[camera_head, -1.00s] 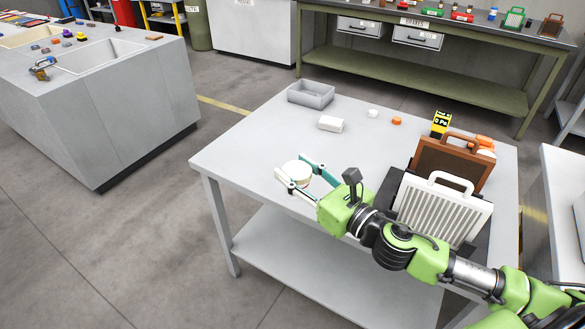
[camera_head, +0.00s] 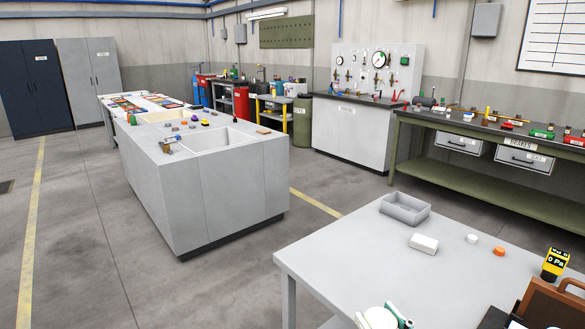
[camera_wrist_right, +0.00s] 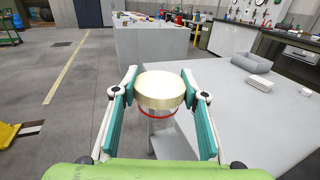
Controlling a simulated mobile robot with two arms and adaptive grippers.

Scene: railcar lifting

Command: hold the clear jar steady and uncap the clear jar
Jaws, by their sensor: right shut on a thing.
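The clear jar has a cream-gold lid (camera_wrist_right: 160,88). A red ring and its see-through body (camera_wrist_right: 161,128) show below the lid in the right wrist view. My right gripper (camera_wrist_right: 159,74) is shut on the jar, with one teal-padded finger on each side at lid height. I cannot tell whether the pads press on the lid or on the body just below. In the head view the pale lid (camera_head: 380,318) shows at the bottom edge, between the fingers, near the table's left side; the rest is cut off. My left gripper is not in view.
The grey table (camera_head: 350,262) holds a grey open bin (camera_head: 405,209), a white block (camera_head: 424,244), a white cap (camera_head: 472,239), an orange cap (camera_head: 499,251) and a yellow-black gauge (camera_head: 555,264). A brown case (camera_head: 550,305) stands at right. A sink counter (camera_head: 200,190) stands at left beyond open floor.

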